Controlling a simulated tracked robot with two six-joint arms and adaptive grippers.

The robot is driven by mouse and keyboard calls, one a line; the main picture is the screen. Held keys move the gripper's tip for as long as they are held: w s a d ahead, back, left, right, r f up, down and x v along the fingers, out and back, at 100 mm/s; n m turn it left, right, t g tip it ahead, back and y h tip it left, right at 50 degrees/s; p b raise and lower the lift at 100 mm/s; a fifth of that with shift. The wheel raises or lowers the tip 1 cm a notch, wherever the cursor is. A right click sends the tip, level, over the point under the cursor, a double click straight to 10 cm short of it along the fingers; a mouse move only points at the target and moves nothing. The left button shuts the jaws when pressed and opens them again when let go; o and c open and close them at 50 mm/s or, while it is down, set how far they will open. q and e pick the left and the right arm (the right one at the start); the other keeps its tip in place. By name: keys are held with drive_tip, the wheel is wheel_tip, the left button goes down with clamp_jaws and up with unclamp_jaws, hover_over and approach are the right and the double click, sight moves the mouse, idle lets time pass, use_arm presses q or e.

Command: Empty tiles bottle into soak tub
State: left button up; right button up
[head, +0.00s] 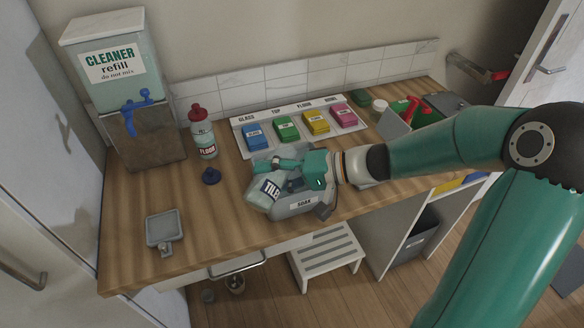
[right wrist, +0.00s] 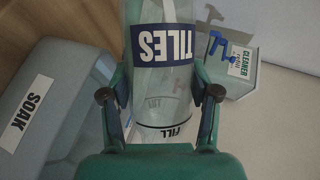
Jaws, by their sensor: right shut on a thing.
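The tiles bottle (head: 266,193), clear with a dark-blue TILES label, is tilted well over at the soak tub in the head view. My right gripper (head: 291,166) is shut on it. In the right wrist view the tiles bottle (right wrist: 163,80) stands between both fingers, its label upside down, with a FILL line near the palm. The grey soak tub (head: 298,208) has a SOAK label on its front, and the bottle and gripper cover part of it. The soak tub (right wrist: 50,110) also shows at the left in the wrist view. My left gripper is not in view.
A blue cap (head: 211,176) lies on the counter near the red-capped floor bottle (head: 203,133). The cleaner refill tank (head: 118,85) stands at the back left. Coloured sponges lie on a labelled mat (head: 241,134) behind the tub. A small grey tray (head: 163,229) lies front left.

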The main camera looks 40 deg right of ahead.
drive_tip(key=shift+w+d, duration=0.1)
drive_tip(key=shift+d, duration=0.15)
drive_tip(key=shift+r+m+y, duration=0.5)
drive_tip(key=shift+m+y, duration=0.1)
drive_tip(key=shift+m, duration=0.2)
idle(0.6)
drive_tip(key=shift+w+d+f+m+y+b, duration=0.2)
drive_tip(key=shift+m+y+b, duration=0.15)
drive_tip(key=shift+m, duration=0.15)
drive_tip(key=shift+w+d+f+m+y+b, duration=0.1)
drive_tip(key=shift+d+f+m+y+b, duration=0.1)
drive_tip(key=shift+m+y, duration=0.25)
idle(1.1)
